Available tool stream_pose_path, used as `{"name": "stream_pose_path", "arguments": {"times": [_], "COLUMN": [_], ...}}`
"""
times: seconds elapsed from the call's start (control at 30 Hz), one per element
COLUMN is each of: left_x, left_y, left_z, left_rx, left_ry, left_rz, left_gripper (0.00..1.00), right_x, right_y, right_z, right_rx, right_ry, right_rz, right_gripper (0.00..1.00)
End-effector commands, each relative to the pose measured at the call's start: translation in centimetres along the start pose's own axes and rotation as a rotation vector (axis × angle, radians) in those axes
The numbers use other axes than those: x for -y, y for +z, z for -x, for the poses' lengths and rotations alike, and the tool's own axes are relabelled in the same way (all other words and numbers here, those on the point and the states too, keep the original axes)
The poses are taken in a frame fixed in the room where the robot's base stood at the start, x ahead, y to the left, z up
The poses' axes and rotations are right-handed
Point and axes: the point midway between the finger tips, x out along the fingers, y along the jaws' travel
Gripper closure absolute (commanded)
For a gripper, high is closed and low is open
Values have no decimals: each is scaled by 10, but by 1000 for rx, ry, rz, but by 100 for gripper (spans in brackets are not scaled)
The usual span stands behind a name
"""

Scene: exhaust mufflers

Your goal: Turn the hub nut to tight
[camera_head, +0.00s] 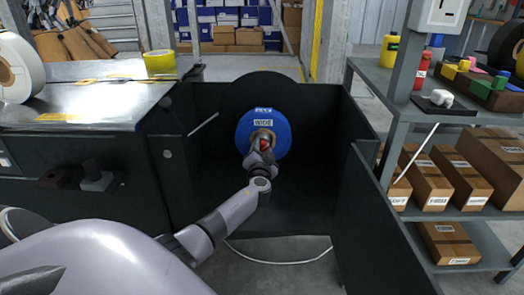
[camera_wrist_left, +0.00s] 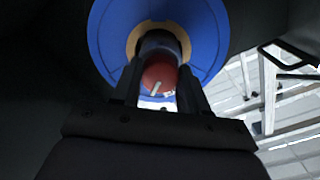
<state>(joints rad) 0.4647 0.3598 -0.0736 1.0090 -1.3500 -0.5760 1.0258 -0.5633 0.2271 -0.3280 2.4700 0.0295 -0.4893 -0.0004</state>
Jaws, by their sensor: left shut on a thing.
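The hub nut shows in the left wrist view as a red rounded part (camera_wrist_left: 160,75) with a pale line on it. It sits at the centre of a blue disc (camera_head: 245,122) with a tan ring around the middle. The disc stands upright in the dark open cabinet and bears a label reading "WIDE". My left gripper (camera_head: 262,143) reaches into the cabinet at the disc's centre. In the left wrist view its two fingers (camera_wrist_left: 160,92) are on either side of the red nut, shut on it. The fingers partly hide the nut in the head view. My right gripper is not in view.
A dark panel (camera_head: 385,220) stands at the cabinet's right. A grey shelf (camera_head: 445,112) with boxes and bottles stands at right. A white cable (camera_head: 280,261) lies on the floor.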

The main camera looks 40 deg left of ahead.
Motion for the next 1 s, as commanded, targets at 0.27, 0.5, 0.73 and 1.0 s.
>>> {"name": "stream_pose_path", "arguments": {"times": [0.27, 0.5, 0.73, 1.0], "left_x": [0, 0, 0, 0], "left_y": [0, 0, 0, 0], "left_z": [0, 0, 0, 0], "left_rx": [-1, -1, -1, -1], "left_ry": [-1, 1, 0, 0], "left_rz": [-260, -451, -578, -648], "left_gripper": [87, 87, 87, 87], "right_x": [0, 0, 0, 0], "right_y": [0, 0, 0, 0], "right_z": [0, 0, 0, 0], "right_rx": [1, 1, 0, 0], "right_ry": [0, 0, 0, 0], "right_rz": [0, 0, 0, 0], "right_gripper": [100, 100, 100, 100]}}
